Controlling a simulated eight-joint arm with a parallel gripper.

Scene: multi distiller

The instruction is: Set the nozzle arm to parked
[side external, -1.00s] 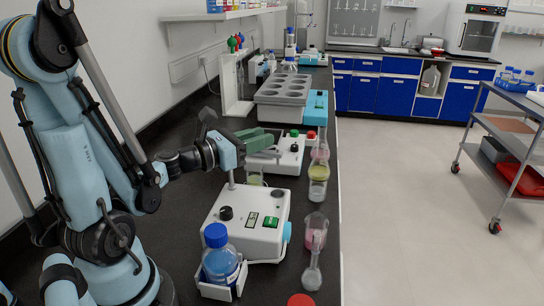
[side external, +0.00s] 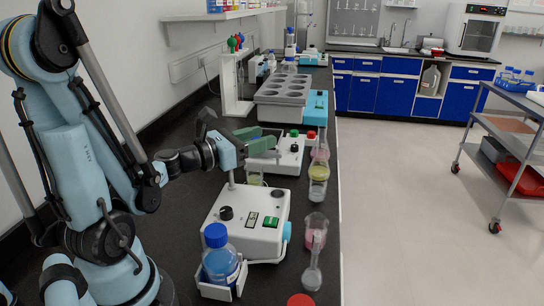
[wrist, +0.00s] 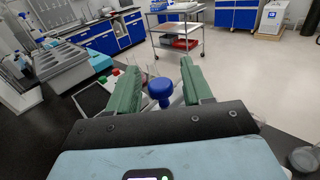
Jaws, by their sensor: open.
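A thin grey post (side external: 231,180) rises from the box towards my gripper. A pale bar (side external: 264,155) shows just below the fingers; I cannot tell for sure that it is the nozzle arm. The far side of the knob and its mount are hidden.
A blue-capped bottle (side external: 219,256) stands in front of the box. Glassware stands along the bench's right edge, including a beaker with pink liquid (side external: 314,232) and a flask (side external: 319,172). A grey rack with round wells (side external: 283,92) is behind.

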